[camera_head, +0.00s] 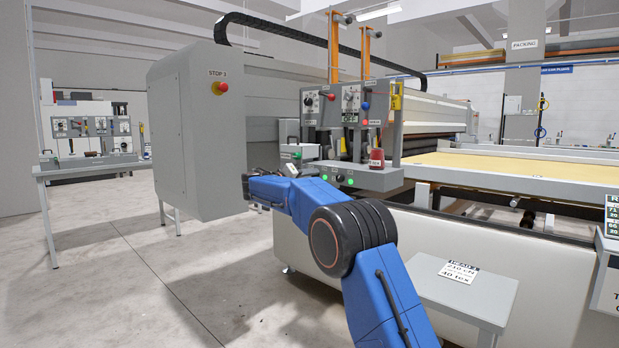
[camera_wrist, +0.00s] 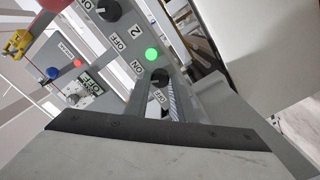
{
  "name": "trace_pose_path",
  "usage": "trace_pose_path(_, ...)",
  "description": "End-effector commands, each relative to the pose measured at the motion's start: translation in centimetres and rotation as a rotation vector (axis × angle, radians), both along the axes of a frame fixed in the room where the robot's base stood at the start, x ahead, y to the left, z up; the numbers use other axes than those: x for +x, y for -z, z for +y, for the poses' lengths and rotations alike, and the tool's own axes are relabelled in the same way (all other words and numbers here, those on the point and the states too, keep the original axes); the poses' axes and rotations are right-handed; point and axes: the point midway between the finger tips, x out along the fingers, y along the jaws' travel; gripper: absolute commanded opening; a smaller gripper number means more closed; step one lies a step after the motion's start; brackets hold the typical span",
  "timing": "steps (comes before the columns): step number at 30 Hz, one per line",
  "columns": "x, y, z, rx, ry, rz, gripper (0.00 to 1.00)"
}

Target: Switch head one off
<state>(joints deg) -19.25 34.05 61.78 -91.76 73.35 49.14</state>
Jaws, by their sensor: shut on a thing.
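In the wrist view my gripper (camera_wrist: 168,92) is at a small dark rotary knob (camera_wrist: 160,77) on the grey switch box (camera_wrist: 190,40), its jaws shut on it. The labels ON and OFF are beside this knob; its number is not readable, and its pointer's direction cannot be told. A lit green lamp (camera_wrist: 152,53) sits next to it. A second dark knob (camera_wrist: 107,10) is farther along, with OFF and a "2" printed near. In the head view the box (camera_head: 370,178) shows two green lamps; my jaws are hidden behind my blue arm.
A red object (camera_head: 377,159) stands on the box. Above it are panels with red and blue knobs (camera_head: 366,106). The quilting bed (camera_head: 500,165) lies at right. Floor at left is clear.

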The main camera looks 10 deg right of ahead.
Motion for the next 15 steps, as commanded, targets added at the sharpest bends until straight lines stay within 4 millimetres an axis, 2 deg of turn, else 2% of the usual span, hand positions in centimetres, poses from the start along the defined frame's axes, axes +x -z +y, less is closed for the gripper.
trace_pose_path(8, 0.0, 0.04, 0.06, -0.092, -0.001, 0.128, 0.0)
trace_pose_path(15, 0.01, 0.06, 0.08, -0.222, -0.001, 0.306, 0.0)
